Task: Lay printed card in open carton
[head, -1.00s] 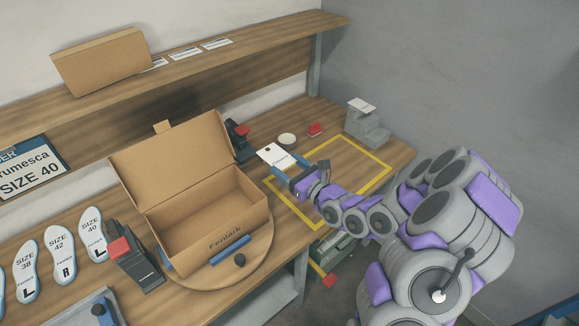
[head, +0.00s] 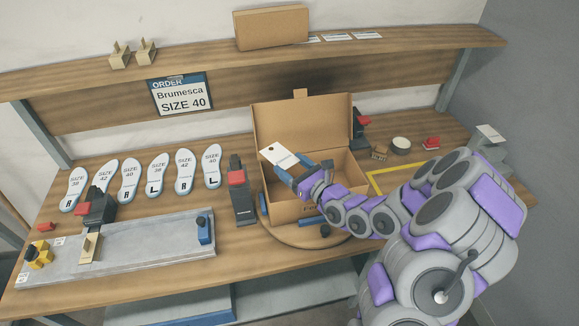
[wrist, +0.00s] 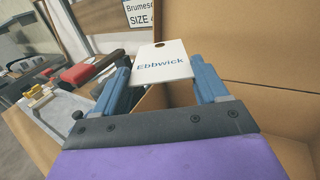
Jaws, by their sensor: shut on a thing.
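My gripper (head: 298,171) is shut on a white printed card (head: 280,156) with a dark hole near one edge. In the wrist view the card (wrist: 162,63) reads "Ebbwick" and sits between the two blue fingers (wrist: 163,88). The open carton (head: 341,168) stands on a round wooden turntable (head: 287,236) with its lid raised at the back. My gripper and the card are over the left part of the carton, in front of the lid. My arm hides part of the carton's front and inside. The carton's floor under the card is hidden.
A black clamp with a red top (head: 238,180) stands just left of the carton. Several insoles (head: 154,174) lie further left, behind a grey fixture plate (head: 140,250). An order sign (head: 181,94) reads "Brumesca SIZE 40". A closed box (head: 271,27) is on the shelf.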

